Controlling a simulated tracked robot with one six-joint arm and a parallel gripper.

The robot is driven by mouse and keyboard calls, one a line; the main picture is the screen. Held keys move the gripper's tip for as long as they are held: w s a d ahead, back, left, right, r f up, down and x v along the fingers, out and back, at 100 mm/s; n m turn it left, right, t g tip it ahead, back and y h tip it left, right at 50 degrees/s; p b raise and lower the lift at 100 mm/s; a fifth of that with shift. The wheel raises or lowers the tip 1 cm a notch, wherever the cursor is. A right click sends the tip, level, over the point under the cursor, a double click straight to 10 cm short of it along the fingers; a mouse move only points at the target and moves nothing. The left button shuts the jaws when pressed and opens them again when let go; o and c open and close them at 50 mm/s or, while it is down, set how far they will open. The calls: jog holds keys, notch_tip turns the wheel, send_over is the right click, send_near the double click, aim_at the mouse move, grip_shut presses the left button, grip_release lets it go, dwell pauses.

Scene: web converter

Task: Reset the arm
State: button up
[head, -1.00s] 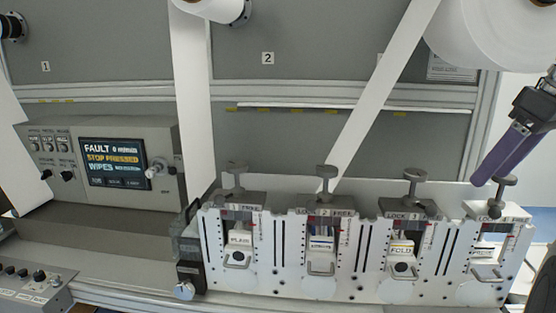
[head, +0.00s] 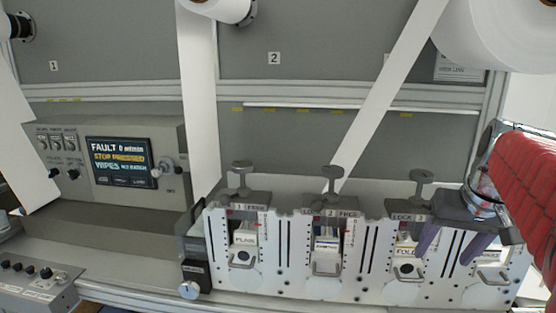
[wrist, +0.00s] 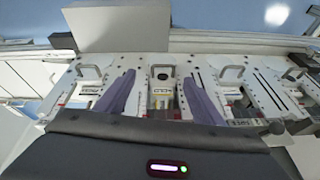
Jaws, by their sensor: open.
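My gripper (head: 451,244) is at the right in the head view, its two purple fingers apart and pointing down in front of the right part of the white station panel (head: 379,265). The fingers overlap the FOLD station (head: 407,250) and the station to its right in that view. In the wrist view my gripper (wrist: 160,92) is open, with nothing held between its fingers.
Clamp knobs (head: 333,175) stand up along the panel's top. A control box with a screen (head: 121,162) reads FAULT and STOP PRESSED at left. A button box (head: 35,284) is at lower left. White web strips and rolls (head: 490,40) hang above.

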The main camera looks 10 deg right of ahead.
jog(key=s+a+f+n, duration=0.2)
jog(key=s+a+f, duration=0.2)
jog(key=a, duration=0.8)
jog(key=s+a+f+n+t+y, duration=0.1)
jog(key=s+a+f+n, duration=0.1)
jog(key=s+a+f, duration=0.3)
jog(key=a+f, duration=0.3)
jog(key=a, duration=0.4)
jog(key=shift+n+t, duration=0.3)
jog(key=shift+n, duration=0.1)
jog(key=shift+s, duration=0.1)
jog(key=shift+c, duration=0.5)
